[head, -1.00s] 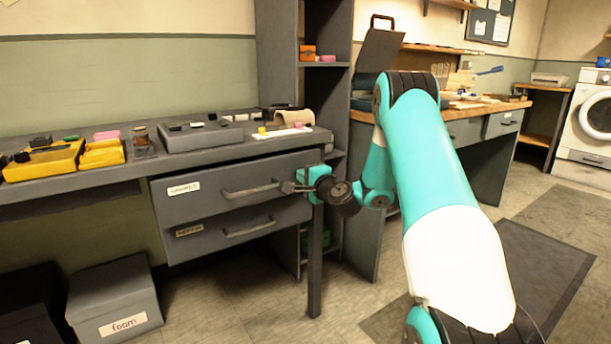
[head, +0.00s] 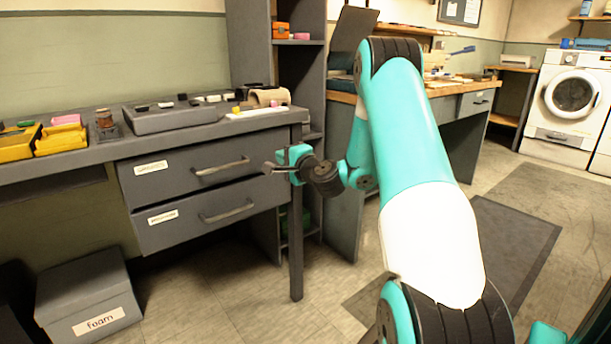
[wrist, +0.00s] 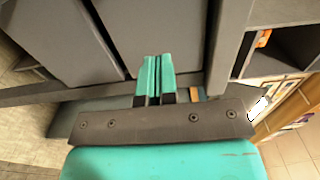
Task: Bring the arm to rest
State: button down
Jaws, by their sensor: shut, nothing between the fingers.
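My gripper (head: 272,168) is in front of the right end of the grey desk's drawers in the head view. In the wrist view its two teal fingers (wrist: 154,76) are together with nothing between them. My teal and white arm reaches from the lower right up to an elbow and down to the gripper. The upper drawer (head: 180,174) and lower drawer (head: 185,216) have bar handles. The gripper is just right of the upper handle (head: 221,167) and looks apart from it.
The desk top (head: 205,125) holds yellow trays (head: 60,138) and a grey tray (head: 165,119). A grey box (head: 88,297) marked "foam" stands on the floor at the lower left. A grey shelf unit (head: 297,75) is behind the gripper. A washing machine (head: 572,98) is at the far right.

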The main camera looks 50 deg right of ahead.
jog(key=s+a+b, duration=0.1)
jog(key=s+b, duration=0.2)
jog(key=s, duration=0.6)
jog(key=shift+a, duration=0.15)
jog(key=a+r+n+g+y, duration=0.1)
jog(key=a+n+g+y, duration=0.2)
jog(key=a+n+y, duration=0.75)
jog(key=a+r+n+g+y, duration=0.2)
jog(key=a+n+g, duration=0.15)
jog(key=a, duration=1.35)
jog(key=s+a+f+n+g+p, duration=0.1)
jog(key=s+a+n+g, duration=0.5)
jog(key=a, duration=0.3)
jog(key=s+a+n+g+h+p, duration=0.25)
jog(key=s+n+g+h, duration=0.35)
jog(key=s, duration=1.1)
notch_tip(320, 180, up, 38)
jog(key=n+y+p, duration=0.1)
jog(key=p, duration=3.5)
jog(key=shift+t, duration=0.45)
